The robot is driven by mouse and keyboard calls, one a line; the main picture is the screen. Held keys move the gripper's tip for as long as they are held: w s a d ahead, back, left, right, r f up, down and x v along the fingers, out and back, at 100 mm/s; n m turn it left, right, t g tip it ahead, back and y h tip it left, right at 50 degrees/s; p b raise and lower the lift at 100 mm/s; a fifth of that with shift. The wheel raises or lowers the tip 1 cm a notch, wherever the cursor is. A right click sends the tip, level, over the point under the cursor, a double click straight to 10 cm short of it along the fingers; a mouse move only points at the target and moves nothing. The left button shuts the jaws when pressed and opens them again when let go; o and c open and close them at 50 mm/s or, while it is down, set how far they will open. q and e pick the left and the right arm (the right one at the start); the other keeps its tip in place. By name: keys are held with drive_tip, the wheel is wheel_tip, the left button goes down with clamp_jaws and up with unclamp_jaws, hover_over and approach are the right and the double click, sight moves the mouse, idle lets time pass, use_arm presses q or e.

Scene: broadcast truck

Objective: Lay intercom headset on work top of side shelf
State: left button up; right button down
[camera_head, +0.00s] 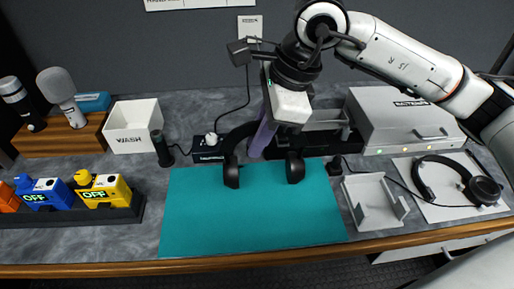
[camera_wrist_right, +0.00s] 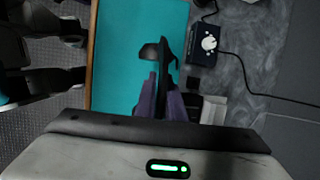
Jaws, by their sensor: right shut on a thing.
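My right gripper (camera_head: 264,138) has purple fingers and is shut on a black headset. It also shows in the right wrist view (camera_wrist_right: 160,90). The headset's ear cups (camera_head: 231,173) hang to either side of the fingers, over the back part of a teal mat (camera_head: 250,215). The headset shows in the wrist view too (camera_wrist_right: 164,48), beyond the fingertips. Its band is partly hidden by the gripper, and I cannot tell whether the cups touch the mat. The mat lies on the grey marbled work top (camera_head: 130,240). My left gripper is not in view.
A second headset (camera_head: 424,192) lies on a white sheet at the right. A white open tray (camera_head: 375,203) stands right of the mat. The mat's front is clear.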

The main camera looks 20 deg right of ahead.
drive_tip(key=shift+f, duration=1.5)
drive_tip(key=c, duration=1.8)
unclamp_jaws()
drive_tip(key=shift+c, duration=0.2)
drive_tip(key=shift+r, duration=0.1)
drive_tip(key=b+v, duration=0.1)
drive_tip(key=v, duration=1.1)
